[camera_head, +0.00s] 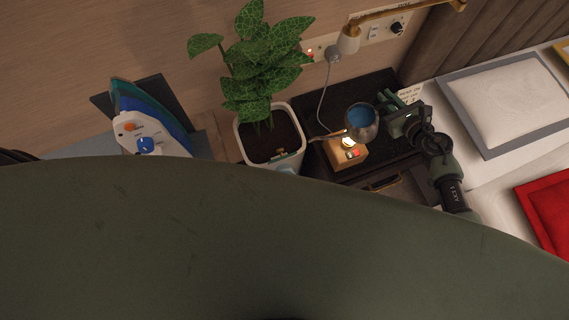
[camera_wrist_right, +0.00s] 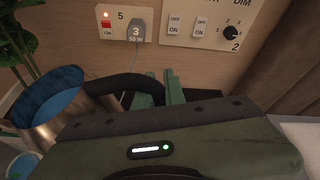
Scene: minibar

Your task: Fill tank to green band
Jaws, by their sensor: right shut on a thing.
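A metal watering can (camera_head: 360,130) with blue water inside stands or hovers just right of the plant pot; whether it touches anything below is unclear. Its thin spout (camera_head: 322,137) points left to the pot's rim. My right gripper (camera_head: 390,100) is shut on its black handle. In the right wrist view the can (camera_wrist_right: 45,125) is at the left, and the gripper's green fingers (camera_wrist_right: 161,88) are at the handle (camera_wrist_right: 128,84). The white square pot (camera_head: 240,135) holds dark soil and a leafy plant (camera_head: 255,70). I cannot make out a green band. My left gripper is not in view.
A small wooden box (camera_head: 350,155) with a light and red button sits below the can. A dark shelf (camera_head: 385,85) lies beneath. An iron (camera_head: 150,125) stands at left, a bed with a pillow (camera_head: 510,100) at right. A plug with cord (camera_head: 333,54) is at the wall.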

